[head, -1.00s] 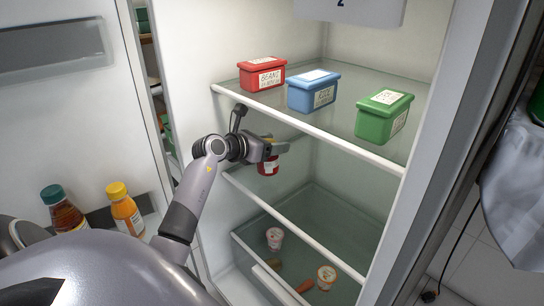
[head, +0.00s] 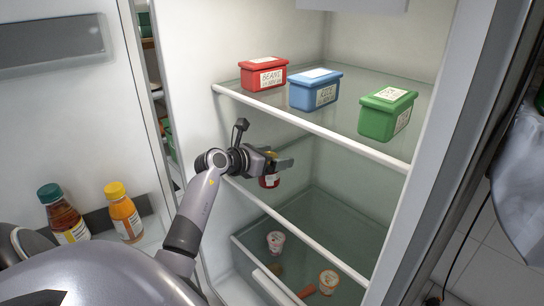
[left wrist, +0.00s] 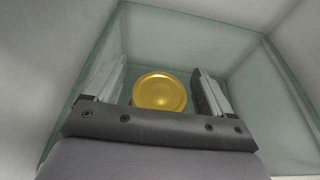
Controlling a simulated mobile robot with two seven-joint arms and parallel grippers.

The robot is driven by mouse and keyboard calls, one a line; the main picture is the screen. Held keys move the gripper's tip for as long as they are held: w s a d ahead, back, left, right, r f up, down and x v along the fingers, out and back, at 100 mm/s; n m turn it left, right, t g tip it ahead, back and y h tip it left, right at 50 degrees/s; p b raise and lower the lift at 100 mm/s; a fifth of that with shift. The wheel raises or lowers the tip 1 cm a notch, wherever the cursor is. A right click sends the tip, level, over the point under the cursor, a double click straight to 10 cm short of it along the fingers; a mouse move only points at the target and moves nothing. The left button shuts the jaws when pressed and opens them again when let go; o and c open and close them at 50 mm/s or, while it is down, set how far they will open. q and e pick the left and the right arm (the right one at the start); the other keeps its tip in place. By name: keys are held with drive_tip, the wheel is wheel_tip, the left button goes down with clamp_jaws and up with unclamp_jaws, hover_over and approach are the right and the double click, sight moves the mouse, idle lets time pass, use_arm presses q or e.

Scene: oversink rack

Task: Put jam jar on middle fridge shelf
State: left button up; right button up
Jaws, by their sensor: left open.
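The jam jar (head: 269,181), red with a pale label, is inside the fridge at the level of the middle shelf (head: 292,222), behind its white front edge. It looks upright and seems to stand on the glass, though the contact is hard to see. My left gripper (head: 283,163) is open around the jar's top and partly hides it. In the left wrist view, the gold lid (left wrist: 160,92) lies between the two spread fingers, with a visible gap to the right finger. My right gripper is out of view.
The upper shelf (head: 330,132) just above my gripper holds red (head: 263,75), blue (head: 314,91) and green (head: 387,114) tubs. Small cups (head: 276,241) lie in the drawer below. Bottles (head: 125,213) stand in the door at left. The middle shelf is clear to the right.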

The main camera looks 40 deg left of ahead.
use_arm(q)
drive_tip(key=shift+r, duration=0.2)
drive_tip(key=shift+s, duration=0.3)
drive_tip(key=p+v, duration=0.1)
drive_tip(key=v, duration=0.2)
drive_tip(key=shift+s+a+r+p, duration=0.1)
drive_tip(key=shift+s+r+p, duration=0.05)
drive_tip(key=shift+s+p, duration=0.15)
drive_tip(key=p+v, duration=0.1)
drive_tip(key=v, duration=0.6)
drive_tip(key=shift+s+r+p, duration=0.15)
drive_tip(key=shift+s+p, duration=0.2)
drive_tip(key=shift+s, duration=0.05)
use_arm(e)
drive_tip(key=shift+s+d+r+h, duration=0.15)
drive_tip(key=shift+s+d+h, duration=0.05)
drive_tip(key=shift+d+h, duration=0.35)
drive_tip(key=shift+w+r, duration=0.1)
